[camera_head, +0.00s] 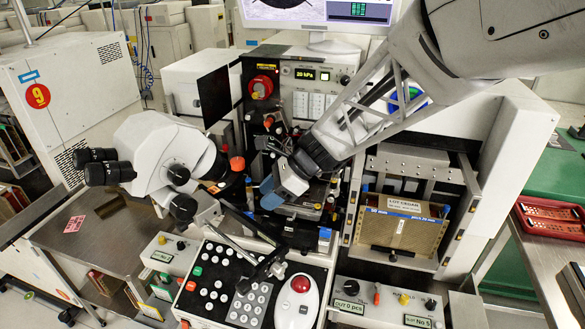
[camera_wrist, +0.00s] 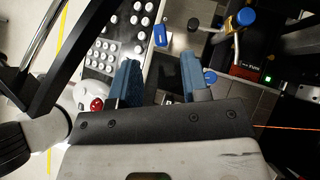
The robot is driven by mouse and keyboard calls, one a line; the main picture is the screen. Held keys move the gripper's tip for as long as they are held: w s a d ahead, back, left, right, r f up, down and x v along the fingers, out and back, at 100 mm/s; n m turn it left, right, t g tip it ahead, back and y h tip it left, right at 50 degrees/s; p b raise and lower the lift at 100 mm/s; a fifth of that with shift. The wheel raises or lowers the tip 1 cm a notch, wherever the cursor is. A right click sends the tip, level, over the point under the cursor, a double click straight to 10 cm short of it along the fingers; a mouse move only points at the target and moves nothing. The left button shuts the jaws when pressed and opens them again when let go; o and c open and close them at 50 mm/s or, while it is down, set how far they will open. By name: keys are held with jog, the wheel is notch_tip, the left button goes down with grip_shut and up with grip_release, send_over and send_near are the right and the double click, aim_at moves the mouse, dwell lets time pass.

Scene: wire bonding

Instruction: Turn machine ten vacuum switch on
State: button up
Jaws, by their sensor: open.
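My gripper (camera_head: 272,190) is over the work area of the middle bonding machine, with its blue fingers pointing down and left. In the wrist view my gripper (camera_wrist: 158,76) shows two blue fingers spread apart with nothing between them. The machine's upright front panel (camera_head: 300,103) stands behind it, with a small lit pressure display (camera_head: 305,74) reading 20 kPa. A knob (camera_head: 345,80) is to the right of that display. I cannot tell which control is the vacuum switch. In the wrist view a small dark box with a green light (camera_wrist: 268,79) lies right of the fingers.
A white microscope (camera_head: 165,155) stands left of my gripper. A keypad panel (camera_head: 228,285) and a white mouse-like control with a red ball (camera_head: 298,290) are in front. A wafer-like cassette box (camera_head: 400,222) is at right. A cabinet marked 9 (camera_head: 65,100) stands at left.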

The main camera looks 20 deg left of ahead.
aim_at(248, 213)
jog(key=shift+x, duration=3.45)
grip_shut()
